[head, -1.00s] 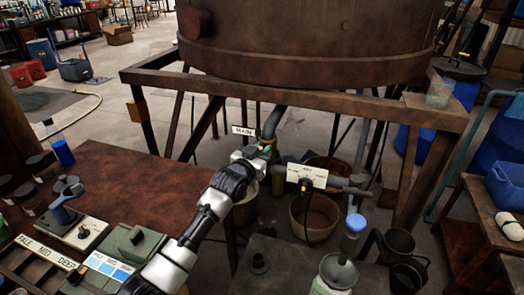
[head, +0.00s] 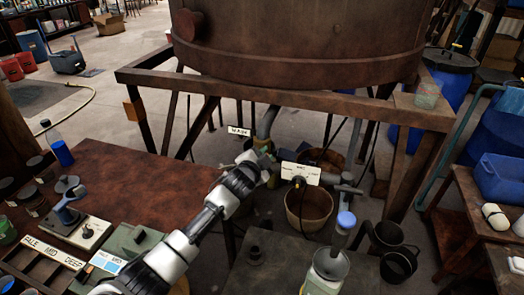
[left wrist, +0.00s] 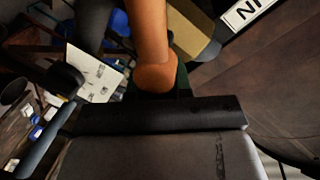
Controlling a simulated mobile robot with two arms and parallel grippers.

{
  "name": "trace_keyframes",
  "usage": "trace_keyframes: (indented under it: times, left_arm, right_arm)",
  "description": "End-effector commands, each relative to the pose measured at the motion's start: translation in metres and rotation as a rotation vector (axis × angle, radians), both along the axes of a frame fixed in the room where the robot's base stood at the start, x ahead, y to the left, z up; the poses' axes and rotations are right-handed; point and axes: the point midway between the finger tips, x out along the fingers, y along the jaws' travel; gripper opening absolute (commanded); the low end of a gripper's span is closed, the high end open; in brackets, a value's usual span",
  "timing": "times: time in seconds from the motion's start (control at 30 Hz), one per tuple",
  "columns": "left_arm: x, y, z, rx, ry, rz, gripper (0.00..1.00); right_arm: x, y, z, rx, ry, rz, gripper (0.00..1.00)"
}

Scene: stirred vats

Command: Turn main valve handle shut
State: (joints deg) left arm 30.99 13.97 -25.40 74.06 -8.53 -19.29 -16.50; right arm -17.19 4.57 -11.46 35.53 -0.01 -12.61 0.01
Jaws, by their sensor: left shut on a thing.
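The main valve sits on the bent pipe (head: 267,122) under the big rusty vat (head: 300,45), beside a white sign reading MAIN (head: 239,131). My left gripper (head: 261,160) is at this valve and mostly covers it. In the left wrist view an orange valve handle (left wrist: 152,45) rises from the jaws of my left gripper (left wrist: 160,98), which is shut on it. Its lower end is hidden by the jaws. Part of a white sign (left wrist: 245,10) shows at upper right. My right gripper is not in view.
A second white label (head: 300,173) stands right of the valve, above a brown bucket (head: 309,210). A rusty-red table (head: 135,185) lies left. The vat's frame beam (head: 290,95) crosses above the arm.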

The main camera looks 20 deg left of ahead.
Motion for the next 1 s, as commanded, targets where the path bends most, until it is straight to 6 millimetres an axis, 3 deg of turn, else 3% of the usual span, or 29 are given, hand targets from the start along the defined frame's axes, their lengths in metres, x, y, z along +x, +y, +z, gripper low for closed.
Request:
trace_keyframes:
  times: [0.6, 1.0]
  left_arm:
    - [0.0, -0.005, -0.015, 0.537, -0.017, -0.001, 0.0]
    - [0.0, -0.005, -0.02, 0.695, -0.022, -0.001, 0.0]
  right_arm:
    - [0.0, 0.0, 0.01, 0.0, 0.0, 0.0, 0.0]
    - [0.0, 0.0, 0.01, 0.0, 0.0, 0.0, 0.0]
